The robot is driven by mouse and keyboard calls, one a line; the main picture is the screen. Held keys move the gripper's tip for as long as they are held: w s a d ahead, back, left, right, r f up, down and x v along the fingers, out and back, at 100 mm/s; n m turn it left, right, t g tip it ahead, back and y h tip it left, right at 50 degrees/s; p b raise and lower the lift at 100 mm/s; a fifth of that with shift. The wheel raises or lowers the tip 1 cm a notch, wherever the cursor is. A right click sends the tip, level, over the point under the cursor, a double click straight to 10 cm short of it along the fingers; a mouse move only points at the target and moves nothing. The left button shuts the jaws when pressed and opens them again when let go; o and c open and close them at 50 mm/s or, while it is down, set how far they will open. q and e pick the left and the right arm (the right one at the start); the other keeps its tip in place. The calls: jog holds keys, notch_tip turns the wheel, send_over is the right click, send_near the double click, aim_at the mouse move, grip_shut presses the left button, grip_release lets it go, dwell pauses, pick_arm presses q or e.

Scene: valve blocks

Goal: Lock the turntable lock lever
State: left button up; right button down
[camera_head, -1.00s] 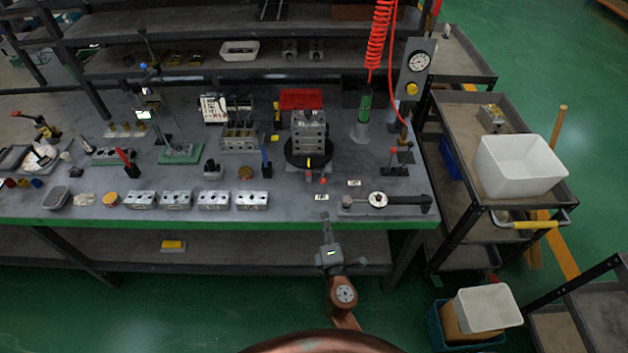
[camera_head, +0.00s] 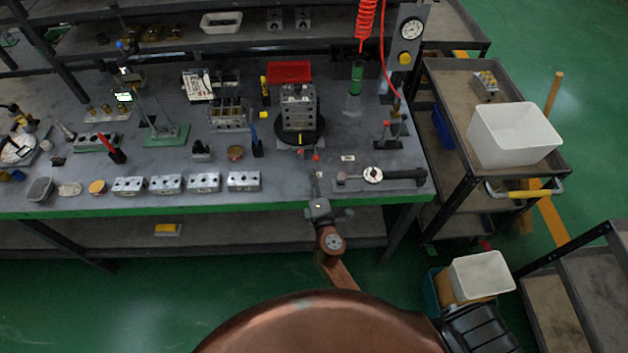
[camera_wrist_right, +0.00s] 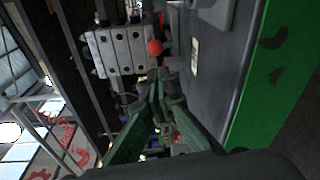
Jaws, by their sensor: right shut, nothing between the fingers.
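The round black turntable (camera_head: 318,136) is on the bench, with a grey metal valve block (camera_head: 298,107) standing on it. A small lever with a red ball knob (camera_head: 316,157) is at the turntable's front edge; a second red spot is just left of it. My right gripper (camera_head: 317,178) is shut and empty at the bench's front edge, just in front of the knob. In the right wrist view, the closed fingertips (camera_wrist_right: 158,78) are near a red ball knob (camera_wrist_right: 154,47), seemingly apart from it. Whether the lever is locked cannot be told. My left gripper is not in view.
A grey clamp-like tool (camera_head: 395,175) lies right of my gripper. Several metal blocks (camera_head: 204,182) line the front edge to the left. A white bin (camera_head: 513,134) is on the cart.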

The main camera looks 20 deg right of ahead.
aim_at(315, 150)
jog(key=w, duration=0.4)
jog(key=shift+w+d+f, duration=0.1)
jog(key=shift+d+f, duration=0.05)
jog(key=shift+d, duration=0.15)
jog(key=shift+w+d, duration=0.1)
jog(key=shift+w, duration=0.55)
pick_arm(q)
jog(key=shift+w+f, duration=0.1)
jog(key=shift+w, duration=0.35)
